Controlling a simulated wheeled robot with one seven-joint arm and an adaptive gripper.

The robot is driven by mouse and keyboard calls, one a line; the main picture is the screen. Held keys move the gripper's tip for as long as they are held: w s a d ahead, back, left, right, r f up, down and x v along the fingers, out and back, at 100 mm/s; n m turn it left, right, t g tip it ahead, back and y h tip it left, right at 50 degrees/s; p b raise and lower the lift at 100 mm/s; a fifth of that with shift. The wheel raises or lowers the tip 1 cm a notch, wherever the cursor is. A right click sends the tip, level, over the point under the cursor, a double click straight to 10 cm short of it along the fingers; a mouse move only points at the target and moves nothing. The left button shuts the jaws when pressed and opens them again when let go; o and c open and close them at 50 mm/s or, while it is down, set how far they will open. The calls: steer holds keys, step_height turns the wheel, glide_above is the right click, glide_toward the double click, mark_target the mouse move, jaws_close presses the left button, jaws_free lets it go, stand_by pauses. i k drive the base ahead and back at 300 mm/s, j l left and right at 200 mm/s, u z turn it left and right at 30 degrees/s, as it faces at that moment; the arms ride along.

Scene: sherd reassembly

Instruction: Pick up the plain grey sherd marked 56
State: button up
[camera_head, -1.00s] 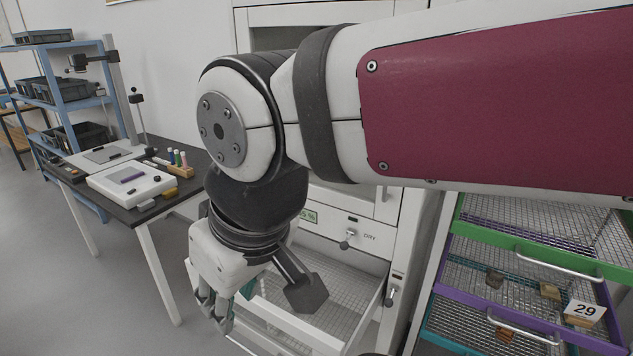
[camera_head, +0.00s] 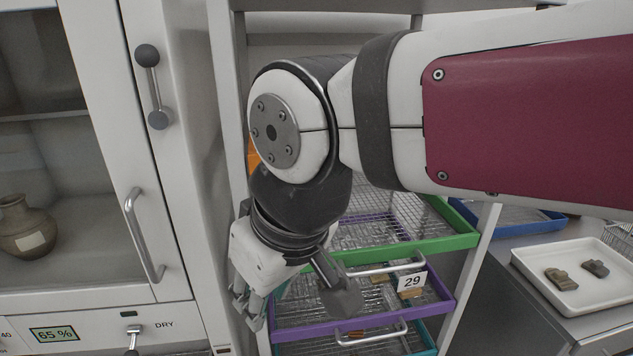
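No marking 56 can be read on any sherd in view. A dark grey piece (camera_head: 596,268) and a tan-brown piece (camera_head: 559,279) lie apart in a white tray (camera_head: 536,272) at the right. I cannot tell whether either is the plain grey sherd. My gripper (camera_head: 250,312) hangs downward left of centre, in front of the drawer rack and well away from the white tray. I see its fingers from the side.
Mesh drawers with green (camera_head: 452,243) and purple (camera_head: 441,303) rims stand behind my arm. A card reading 29 (camera_head: 411,282) is among them, with brownish pieces beside it. A glass-fronted cabinet (camera_head: 96,240) holding a jar (camera_head: 24,228) stands left. A blue tray (camera_head: 548,226) lies behind the white tray.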

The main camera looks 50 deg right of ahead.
mark_target(596, 267)
steer(key=i+z, duration=0.1)
steer(key=z, duration=2.75)
steer(key=i+l, duration=0.1)
steer(key=l, duration=0.25)
steer(key=l+z, duration=0.1)
steer(key=l, duration=0.3)
steer(key=i, duration=0.05)
